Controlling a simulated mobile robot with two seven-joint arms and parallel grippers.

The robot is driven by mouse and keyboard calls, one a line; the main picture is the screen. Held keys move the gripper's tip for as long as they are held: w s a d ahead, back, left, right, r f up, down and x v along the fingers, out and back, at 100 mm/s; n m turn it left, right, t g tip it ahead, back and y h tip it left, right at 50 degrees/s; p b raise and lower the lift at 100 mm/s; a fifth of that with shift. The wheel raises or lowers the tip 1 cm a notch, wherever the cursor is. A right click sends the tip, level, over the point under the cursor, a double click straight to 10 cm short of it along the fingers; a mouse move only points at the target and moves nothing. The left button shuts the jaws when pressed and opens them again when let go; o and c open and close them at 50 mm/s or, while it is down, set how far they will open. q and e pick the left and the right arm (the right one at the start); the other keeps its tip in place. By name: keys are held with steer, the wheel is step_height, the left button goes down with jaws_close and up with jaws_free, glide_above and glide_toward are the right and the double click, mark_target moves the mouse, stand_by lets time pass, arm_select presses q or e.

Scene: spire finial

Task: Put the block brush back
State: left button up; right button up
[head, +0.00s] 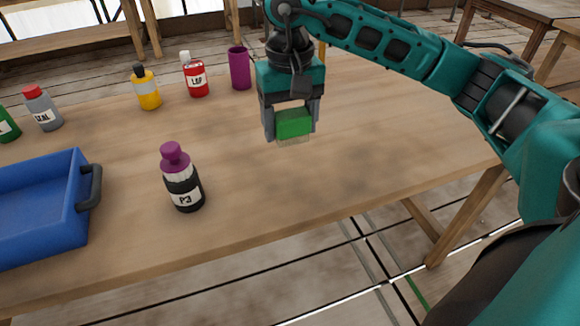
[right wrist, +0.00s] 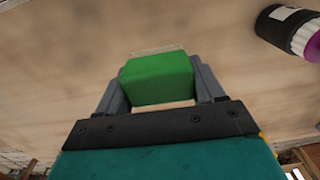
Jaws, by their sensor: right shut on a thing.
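The block brush (head: 294,123) is a green block with pale bristles pointing down. My right gripper (head: 291,130) is shut on it, with one grey finger on each side, and holds it over the wooden table. The bristles look slightly above the tabletop, but I cannot tell the exact gap. In the right wrist view the green block (right wrist: 158,79) fills the space between the fingers (right wrist: 160,85), with a strip of bristles at its far edge. My left gripper is not in view.
A black bottle with a purple cap (head: 182,180) stands left of the brush. A blue tray (head: 78,205) is at the left. A purple cup (head: 240,68), red bottle (head: 195,78), yellow bottle (head: 147,90) and grey bottle (head: 44,110) stand further back. The table (head: 370,150) is clear at right.

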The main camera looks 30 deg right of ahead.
glide_above(290, 176)
step_height(290, 176, down, 6)
steer(key=shift+r, duration=0.25)
step_height(290, 176, down, 4)
steer(key=shift+f+b, duration=0.2)
steer(key=shift+b, duration=0.35)
steer(key=shift+r, duration=0.1)
steer(key=shift+f, duration=0.25)
steer(key=o, duration=0.9)
steer(key=shift+r, duration=0.1)
steer(key=shift+o, duration=0.2)
